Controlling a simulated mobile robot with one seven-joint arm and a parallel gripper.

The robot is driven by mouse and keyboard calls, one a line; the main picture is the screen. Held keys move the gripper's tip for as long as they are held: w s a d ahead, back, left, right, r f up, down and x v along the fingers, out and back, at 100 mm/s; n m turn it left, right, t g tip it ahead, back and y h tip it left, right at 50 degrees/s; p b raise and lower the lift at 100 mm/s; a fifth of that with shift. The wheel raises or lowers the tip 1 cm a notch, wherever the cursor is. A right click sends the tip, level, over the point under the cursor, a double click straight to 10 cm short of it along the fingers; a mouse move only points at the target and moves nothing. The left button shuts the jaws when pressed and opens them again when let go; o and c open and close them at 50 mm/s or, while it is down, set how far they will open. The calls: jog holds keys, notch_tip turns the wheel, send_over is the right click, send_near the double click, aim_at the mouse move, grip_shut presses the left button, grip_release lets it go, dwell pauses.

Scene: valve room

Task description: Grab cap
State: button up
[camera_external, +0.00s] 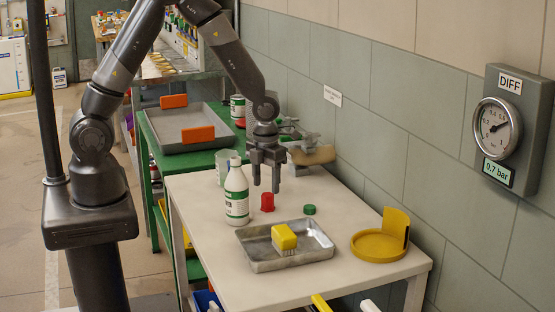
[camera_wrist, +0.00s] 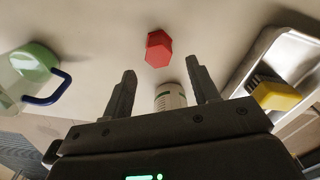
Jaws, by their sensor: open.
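A small red cap (camera_external: 267,202) stands on the pale table. In the wrist view, the red cap (camera_wrist: 158,48) shows a hexagonal outline beyond my fingertips. A flat green cap (camera_external: 309,210) lies to its right. My gripper (camera_external: 266,187) is open and empty, its fingers pointing down above the table, close to the red cap and apart from it. Both fingers (camera_wrist: 161,82) show in the wrist view. A white bottle with a green label (camera_external: 237,196) stands left of the red cap; it also shows between the fingers in the wrist view (camera_wrist: 169,97).
A metal tray (camera_external: 253,262) with a yellow brush (camera_external: 284,239) lies at the front. A yellow round holder (camera_external: 380,246) stands on the right. A clear jug (camera_wrist: 22,75) with a blue handle is left in the wrist view. A tiled wall with a gauge (camera_external: 495,127) borders the table.

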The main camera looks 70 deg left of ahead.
aim_at(268, 194)
jog(key=shift+w+a+f, duration=0.1)
jog(key=shift+w+f, duration=0.05)
jog(key=shift+f, duration=1.3)
jog(key=shift+w+a+f, duration=0.1)
jog(key=shift+f, duration=1.35)
jog(key=shift+c, duration=0.3)
jog(key=c, duration=1)
